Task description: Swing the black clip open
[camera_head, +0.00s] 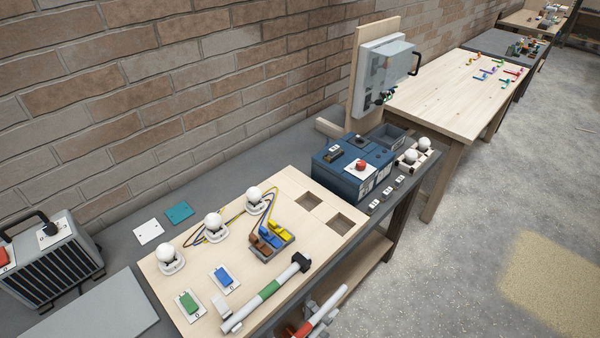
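I cannot make out for certain which part is the black clip. One black piece (301,262) sits at the far end of a white bar with a green band (268,290), along the front edge of the wooden board. A black handle (415,64) stands out from the right side of the grey wall box (382,72). Small lever connectors in brown, blue and yellow (278,239) sit in a grey holder on the board.
The wooden board (178,262) carries several white bulbs, a green switch (188,303) and a blue switch (223,276). A blue control box (345,183) stands beyond it. A white and red bar (328,317) is at the bottom. The floor to the right is clear.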

